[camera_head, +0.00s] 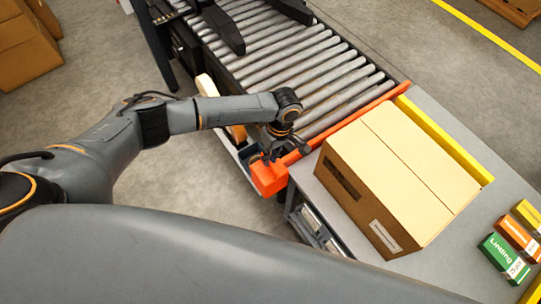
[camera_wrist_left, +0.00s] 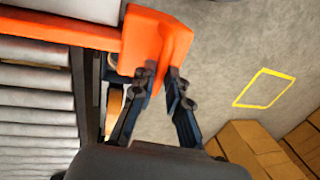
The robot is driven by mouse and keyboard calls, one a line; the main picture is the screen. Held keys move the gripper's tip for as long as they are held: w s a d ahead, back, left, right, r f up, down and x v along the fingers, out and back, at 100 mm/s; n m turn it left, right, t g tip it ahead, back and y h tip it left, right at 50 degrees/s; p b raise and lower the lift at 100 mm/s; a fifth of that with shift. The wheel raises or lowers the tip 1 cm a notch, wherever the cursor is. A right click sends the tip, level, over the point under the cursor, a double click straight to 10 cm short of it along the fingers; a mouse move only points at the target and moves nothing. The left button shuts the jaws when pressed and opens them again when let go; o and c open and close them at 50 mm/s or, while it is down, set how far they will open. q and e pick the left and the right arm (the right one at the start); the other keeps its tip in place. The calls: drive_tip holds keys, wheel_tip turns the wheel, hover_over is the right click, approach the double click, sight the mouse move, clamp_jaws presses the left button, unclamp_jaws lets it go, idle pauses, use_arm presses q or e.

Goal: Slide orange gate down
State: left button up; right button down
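The orange gate (camera_head: 352,117) is a bar across the near end of the roller conveyor, with an orange end block (camera_head: 268,178) at its left end. My left gripper (camera_head: 272,156) is at this end block. In the left wrist view the gate (camera_wrist_left: 62,27) runs in from the left to the block. There the fingertips of my left gripper (camera_wrist_left: 161,76) are close together, with the block's edge between them, and appear shut on it. The exact contact is partly hidden by the fingers. My right gripper is not in view.
A large closed carton (camera_head: 390,180) stands on the grey table (camera_head: 440,262) just past the gate. Small coloured boxes (camera_head: 504,257) lie at the table's right. Conveyor rollers (camera_head: 290,58) are bare near the gate. Brown cartons (camera_head: 25,45) stand at the upper left.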

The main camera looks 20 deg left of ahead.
use_arm(q)
clamp_jaws()
drive_tip(key=shift+w+d+r+p, duration=0.1)
drive_tip(key=shift+p, duration=0.3)
drive_tip(key=p, duration=0.1)
drive_tip(key=f+p, duration=0.1)
drive_tip(key=p, duration=0.1)
drive_tip(key=shift+w+d+p, duration=0.15)
drive_tip(key=shift+p, duration=0.15)
wheel_tip(320, 180, down, 4)
drive_tip(key=shift+r, duration=0.15)
drive_tip(key=shift+f, duration=0.3)
drive_tip(key=shift+s+a, duration=0.2)
drive_tip(key=shift+s, duration=0.05)
drive_tip(key=shift+f, duration=0.1)
